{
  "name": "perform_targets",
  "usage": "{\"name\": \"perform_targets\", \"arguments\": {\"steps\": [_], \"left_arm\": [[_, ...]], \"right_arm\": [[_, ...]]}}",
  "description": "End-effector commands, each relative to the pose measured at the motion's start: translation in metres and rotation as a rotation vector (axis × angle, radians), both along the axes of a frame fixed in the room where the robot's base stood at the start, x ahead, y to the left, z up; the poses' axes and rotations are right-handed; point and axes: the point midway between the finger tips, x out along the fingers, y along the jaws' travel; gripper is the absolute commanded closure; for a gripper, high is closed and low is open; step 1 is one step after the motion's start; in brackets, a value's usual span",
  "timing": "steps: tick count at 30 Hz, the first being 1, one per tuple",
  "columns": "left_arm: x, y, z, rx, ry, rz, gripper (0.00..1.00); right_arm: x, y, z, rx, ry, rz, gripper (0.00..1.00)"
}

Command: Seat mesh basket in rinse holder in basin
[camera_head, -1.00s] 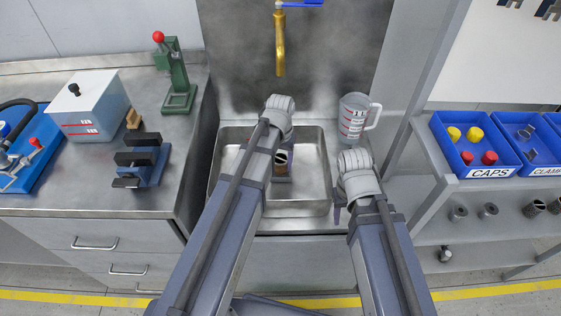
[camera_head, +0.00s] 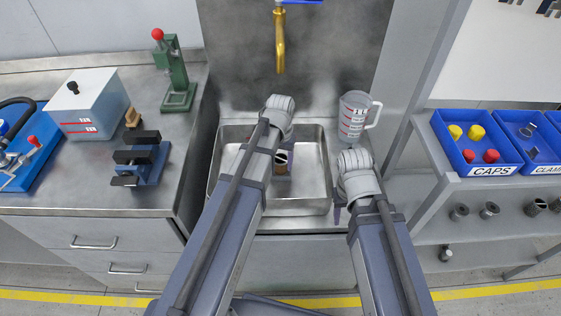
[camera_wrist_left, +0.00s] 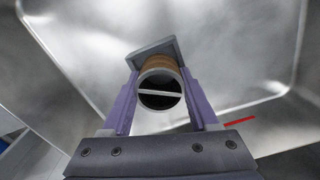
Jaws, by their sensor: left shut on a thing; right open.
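The mesh basket (camera_head: 281,167) is a small brown cylinder with a pale rim and a bar across its dark mouth. In the left wrist view the basket (camera_wrist_left: 161,92) stands between the purple fingers of my left gripper (camera_wrist_left: 160,105), which is shut on it. A grey squarish plate (camera_wrist_left: 146,50), apparently part of the rinse holder, shows at the basket's far end. I cannot tell whether the basket is seated in it. The steel basin (camera_head: 310,190) surrounds them. My right gripper (camera_head: 338,213) is open near the basin's right front rim, mostly hidden by its own arm.
A brass tap (camera_head: 280,45) hangs over the basin's back. A clear measuring jug (camera_head: 353,115) stands at its back right. The left counter holds a green press (camera_head: 177,80), a white box (camera_head: 88,103) and a dark blue fixture (camera_head: 142,158). Blue bins (camera_head: 478,143) sit on the right shelf.

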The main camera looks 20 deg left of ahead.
Motion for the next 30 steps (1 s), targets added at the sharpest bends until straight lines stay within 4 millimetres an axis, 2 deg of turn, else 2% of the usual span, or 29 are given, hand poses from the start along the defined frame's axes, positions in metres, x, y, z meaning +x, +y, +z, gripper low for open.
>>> {"name": "perform_targets", "arguments": {"steps": [2, 3, 12, 17, 19, 30], "left_arm": [[0.0000, 0.0000, 0.0001, 0.000, 0.000, 0.000, 0.96], [0.0000, 0.0000, 0.0001, 0.000, 0.000, 0.000, 0.39], [0.0000, 0.0000, 0.0001, 0.000, 0.000, 0.000, 0.05], [0.0000, 0.0000, 0.0000, 0.000, 0.000, 0.000, 0.05], [0.0000, 0.0000, 0.0000, 0.000, 0.000, 0.000, 0.00], [0.0000, 0.0000, 0.0047, 0.000, 0.000, 0.000, 0.00]], "right_arm": [[0.0000, 0.0000, 0.0001, 0.000, 0.000, 0.000, 0.50], [0.0000, 0.0000, 0.0001, 0.000, 0.000, 0.000, 0.50], [0.0000, 0.0000, 0.0001, 0.000, 0.000, 0.000, 0.50], [0.0000, 0.0000, 0.0000, 0.000, 0.000, 0.000, 0.50], [0.0000, 0.0000, 0.0000, 0.000, 0.000, 0.000, 0.50], [0.0000, 0.0000, 0.0047, 0.000, 0.000, 0.000, 0.50]]}}
